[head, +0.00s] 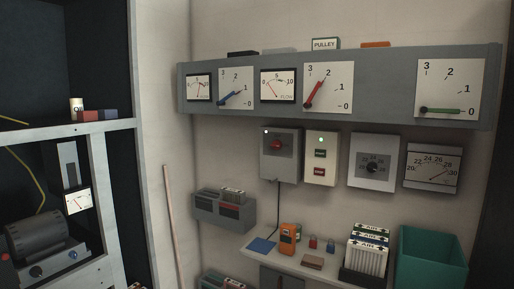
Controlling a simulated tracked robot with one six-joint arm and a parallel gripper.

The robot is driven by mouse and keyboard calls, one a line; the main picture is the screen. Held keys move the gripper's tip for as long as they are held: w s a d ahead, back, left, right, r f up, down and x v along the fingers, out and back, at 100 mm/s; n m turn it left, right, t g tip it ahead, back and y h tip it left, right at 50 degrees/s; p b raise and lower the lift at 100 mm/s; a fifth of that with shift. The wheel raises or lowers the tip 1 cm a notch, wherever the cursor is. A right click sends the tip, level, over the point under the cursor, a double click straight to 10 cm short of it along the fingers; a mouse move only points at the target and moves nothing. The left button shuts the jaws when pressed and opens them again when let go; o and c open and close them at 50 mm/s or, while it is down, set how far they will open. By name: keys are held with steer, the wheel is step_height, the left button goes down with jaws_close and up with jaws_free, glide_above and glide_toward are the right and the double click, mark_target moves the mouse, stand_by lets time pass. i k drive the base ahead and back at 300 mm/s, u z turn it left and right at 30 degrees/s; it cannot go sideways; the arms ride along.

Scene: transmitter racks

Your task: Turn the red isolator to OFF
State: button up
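The red isolator (277,145) is a small red rotary handle on a grey wall box (281,170), right of the middle in the head view. A small white light shows at the box's upper left. The handle looks roughly level, tilted slightly. Its position markings are too small to read, so I cannot tell whether it points to ON or OFF. A dark cable runs down from the box. My gripper is not in the head view.
A cream button box (321,158), a grey dial box (374,162) and a meter (433,165) hang to the right. A gauge panel (400,62) is above. Below, a shelf (330,268) holds an orange instrument (289,239), padlocks and cards. A teal bin (432,262) stands right.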

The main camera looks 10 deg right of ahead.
mark_target(276, 145)
steer(key=u, duration=1.35)
steer(key=i, duration=2.4)
steer(key=z, duration=0.85)
